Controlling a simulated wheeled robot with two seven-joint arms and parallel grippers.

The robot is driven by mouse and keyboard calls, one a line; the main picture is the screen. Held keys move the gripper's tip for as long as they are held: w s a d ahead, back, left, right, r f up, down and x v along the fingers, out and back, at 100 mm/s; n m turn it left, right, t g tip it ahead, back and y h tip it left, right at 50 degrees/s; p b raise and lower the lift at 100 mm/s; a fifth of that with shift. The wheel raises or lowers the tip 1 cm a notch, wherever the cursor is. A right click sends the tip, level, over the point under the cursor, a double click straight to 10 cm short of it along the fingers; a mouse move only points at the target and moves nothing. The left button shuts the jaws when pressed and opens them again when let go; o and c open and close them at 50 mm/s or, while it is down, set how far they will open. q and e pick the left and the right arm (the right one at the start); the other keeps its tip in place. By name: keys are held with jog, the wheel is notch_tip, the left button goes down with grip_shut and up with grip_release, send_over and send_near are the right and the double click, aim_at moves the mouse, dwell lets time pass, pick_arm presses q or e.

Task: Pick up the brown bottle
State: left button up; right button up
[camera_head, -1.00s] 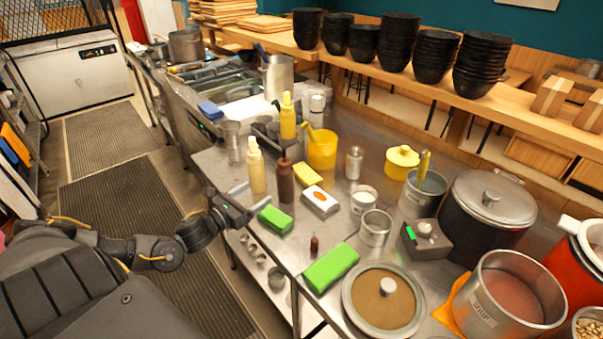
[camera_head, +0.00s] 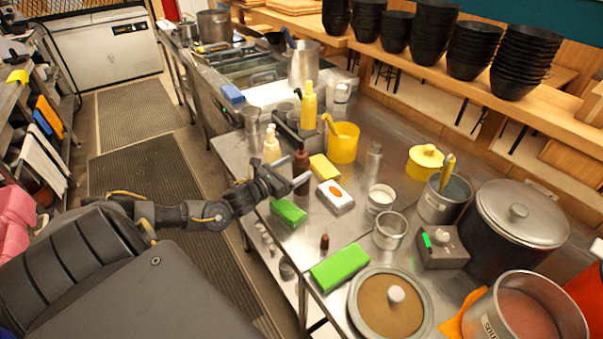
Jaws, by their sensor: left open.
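The tall brown bottle (camera_head: 303,161) stands upright on the steel counter, with a narrow nozzle on top. My left gripper (camera_head: 299,169) comes in from the left and is open, with its fingertips at the bottle's near left side. The two fingers appear to lie on either side of the bottle's body, which they partly hide. I cannot tell whether they touch it. A much smaller dark brown bottle (camera_head: 325,243) stands apart, nearer the front edge. My right gripper is not in view.
A cream bottle (camera_head: 271,146) stands just left of the brown one, and a yellow bottle (camera_head: 308,107) behind it. Green blocks (camera_head: 289,211) (camera_head: 339,268), a yellow sponge (camera_head: 323,168) and a white box (camera_head: 335,197) lie close by. A yellow container (camera_head: 343,143) stands behind.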

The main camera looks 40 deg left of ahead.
aim_at(305, 163)
pick_arm(q)
jog(key=shift+w+r+p, duration=0.15)
jog(key=shift+w+p, duration=0.15)
jog(key=shift+p, duration=0.05)
jog(key=w, duration=0.1)
jog(key=w+p, duration=0.1)
jog(key=w, duration=0.1)
jog(key=w+d, duration=0.1)
jog(key=shift+w+f, duration=0.25)
jog(key=shift+f, duration=0.15)
jog(key=shift+s+a, duration=0.1)
jog(key=c, duration=0.8)
